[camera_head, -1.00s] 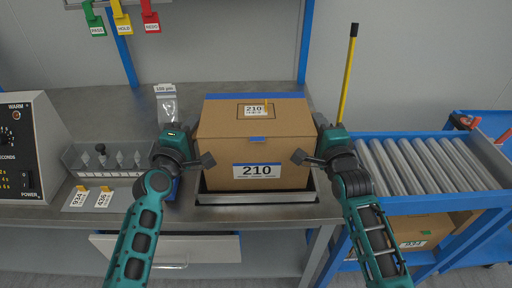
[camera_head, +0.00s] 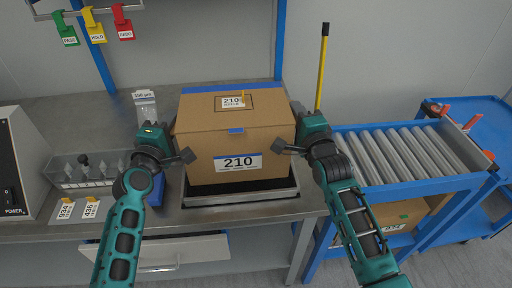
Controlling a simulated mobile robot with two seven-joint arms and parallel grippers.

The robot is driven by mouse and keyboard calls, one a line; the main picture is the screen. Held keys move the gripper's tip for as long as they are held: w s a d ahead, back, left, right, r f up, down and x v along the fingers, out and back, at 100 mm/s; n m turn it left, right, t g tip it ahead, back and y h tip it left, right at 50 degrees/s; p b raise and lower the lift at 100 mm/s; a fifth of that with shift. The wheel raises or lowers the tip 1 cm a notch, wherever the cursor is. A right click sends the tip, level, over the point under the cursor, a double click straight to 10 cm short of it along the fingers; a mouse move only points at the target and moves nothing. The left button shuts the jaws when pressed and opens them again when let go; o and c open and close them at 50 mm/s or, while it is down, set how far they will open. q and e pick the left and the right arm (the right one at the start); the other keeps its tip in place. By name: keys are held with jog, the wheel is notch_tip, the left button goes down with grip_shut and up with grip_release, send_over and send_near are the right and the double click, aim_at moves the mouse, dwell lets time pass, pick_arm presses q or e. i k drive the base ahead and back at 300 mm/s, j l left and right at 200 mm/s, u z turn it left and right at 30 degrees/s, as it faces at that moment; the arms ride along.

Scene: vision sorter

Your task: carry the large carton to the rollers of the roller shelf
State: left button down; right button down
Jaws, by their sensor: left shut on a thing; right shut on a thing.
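The large carton (camera_head: 207,131), brown with a 210 label on its front and top, is over a low black-and-steel tray (camera_head: 240,199) on the steel bench. Its lower edge shows a little above the tray's front rim; I cannot tell whether it touches. My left gripper (camera_head: 187,155) is shut on the carton at its left side. My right gripper (camera_head: 279,146) is shut on the carton at its right side. The roller shelf (camera_head: 398,157), with grey rollers in a blue frame, stands right of the bench. Its rollers are bare.
A yellow pole (camera_head: 321,70) stands behind, between bench and shelf. A clear bin (camera_head: 88,170) and a control box (camera_head: 18,165) are at the left. An open drawer (camera_head: 165,250) juts out below the bench. A blue cart (camera_head: 480,125) stands far right. Another carton (camera_head: 400,215) lies under the rollers.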

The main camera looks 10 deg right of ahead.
aim_at(381, 155)
jog(key=l, duration=2.25)
